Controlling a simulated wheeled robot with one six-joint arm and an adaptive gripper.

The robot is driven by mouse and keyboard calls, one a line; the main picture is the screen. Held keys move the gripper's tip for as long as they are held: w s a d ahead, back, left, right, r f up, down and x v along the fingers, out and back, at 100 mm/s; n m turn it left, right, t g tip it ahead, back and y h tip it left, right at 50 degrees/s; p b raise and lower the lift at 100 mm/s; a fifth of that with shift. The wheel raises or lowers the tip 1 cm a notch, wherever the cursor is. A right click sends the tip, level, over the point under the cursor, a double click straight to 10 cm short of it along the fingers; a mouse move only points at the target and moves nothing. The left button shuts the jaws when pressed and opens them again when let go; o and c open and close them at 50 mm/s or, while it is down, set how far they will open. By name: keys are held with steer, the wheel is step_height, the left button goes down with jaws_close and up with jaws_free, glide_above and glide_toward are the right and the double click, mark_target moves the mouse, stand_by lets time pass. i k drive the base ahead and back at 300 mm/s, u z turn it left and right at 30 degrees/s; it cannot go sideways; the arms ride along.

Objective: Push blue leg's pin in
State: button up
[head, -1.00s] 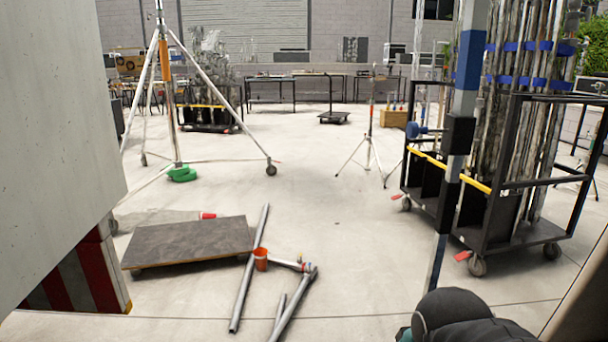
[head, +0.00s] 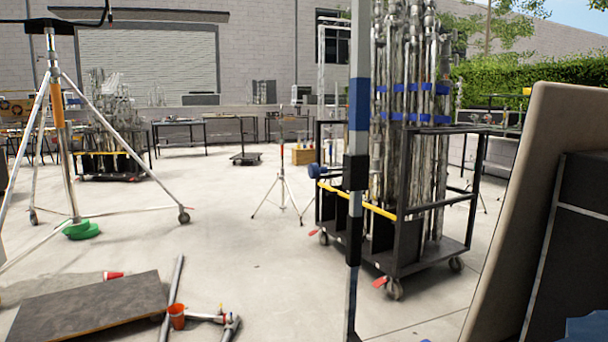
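A vertical pole (head: 355,205) with blue, black and grey sections stands close in front, right of centre in the head view. Its blue section (head: 359,104) is above a black collar (head: 356,168). I cannot tell for sure that this is the blue leg. A blue knob (head: 315,170) shows just left of the pole, near the cart behind it; what it is fixed to is unclear. No pin can be made out. My gripper is not in view.
A black wheeled cart (head: 425,260) holding metal stands is behind the pole. A large tripod (head: 68,150) stands at left, a small tripod (head: 282,185) at centre. Beige-edged dark panels (head: 535,190) block the right.

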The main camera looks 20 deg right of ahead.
mark_target(314, 170)
steer(key=k, duration=0.65)
steer(key=u, duration=0.6)
steer(key=i, duration=1)
steer(key=z, duration=0.6)
